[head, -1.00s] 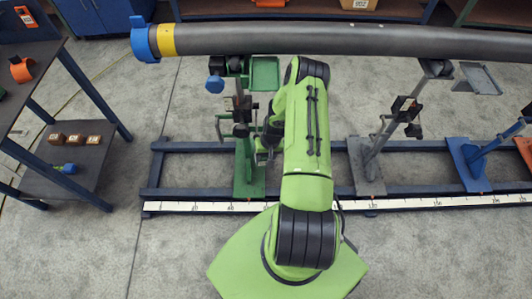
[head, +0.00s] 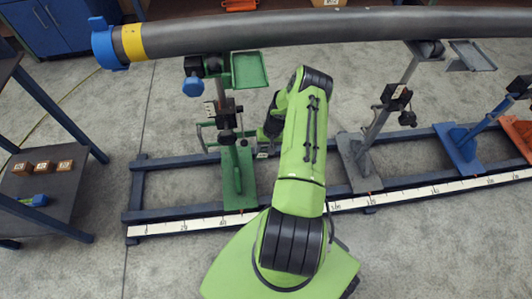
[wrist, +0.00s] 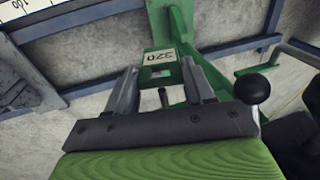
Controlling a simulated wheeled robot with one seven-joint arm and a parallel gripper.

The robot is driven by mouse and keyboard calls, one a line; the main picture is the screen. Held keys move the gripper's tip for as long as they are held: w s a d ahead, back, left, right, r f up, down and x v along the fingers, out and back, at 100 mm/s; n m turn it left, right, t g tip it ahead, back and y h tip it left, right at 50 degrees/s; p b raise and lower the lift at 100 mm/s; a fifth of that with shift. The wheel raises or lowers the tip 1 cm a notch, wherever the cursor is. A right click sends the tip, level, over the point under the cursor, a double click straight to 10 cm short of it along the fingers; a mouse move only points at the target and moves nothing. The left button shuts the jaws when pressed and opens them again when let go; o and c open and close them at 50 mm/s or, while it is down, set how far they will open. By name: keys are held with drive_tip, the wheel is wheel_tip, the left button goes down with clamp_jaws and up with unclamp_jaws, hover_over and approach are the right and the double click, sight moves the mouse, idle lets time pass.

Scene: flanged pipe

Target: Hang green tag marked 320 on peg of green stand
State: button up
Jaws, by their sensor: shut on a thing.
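The green tag (wrist: 160,57) with a white label marked 320 sits between the fingertips of my gripper (wrist: 160,75) in the wrist view. The label reads upside down there. My gripper is shut on the tag. The green stand (head: 237,180) rises from the floor frame, just left of my gripper (head: 262,150) in the head view. Its green upright and arms also show behind the tag in the wrist view (wrist: 181,22). A short dark pin (wrist: 163,97) shows between the fingers; I cannot tell whether it is the peg or whether the tag touches it.
A grey pipe (head: 300,32) with blue and yellow end bands runs above the stands. A grey stand (head: 358,160) and a blue stand (head: 465,155) are to the right. A shelf (head: 45,205) with brown blocks is at left. A black knob (wrist: 252,88) is close right of my gripper.

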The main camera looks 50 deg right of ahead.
drive_tip(key=shift+w+d+f+b, duration=0.15)
drive_tip(key=shift+w+d+b, duration=0.65)
drive_tip(key=shift+w+b, duration=0.15)
drive_tip(key=shift+w+d+f+b, duration=0.1)
drive_tip(key=shift+w+d+b, duration=0.65)
drive_tip(key=shift+w+b, duration=0.15)
drive_tip(key=shift+w+d, duration=0.35)
drive_tip(key=shift+w, duration=0.05)
drive_tip(key=o, duration=1.1)
drive_tip(key=p+v, duration=0.5)
drive_tip(key=v, duration=1)
drive_tip(key=shift+s+r, duration=0.1)
drive_tip(key=shift+r, duration=0.2)
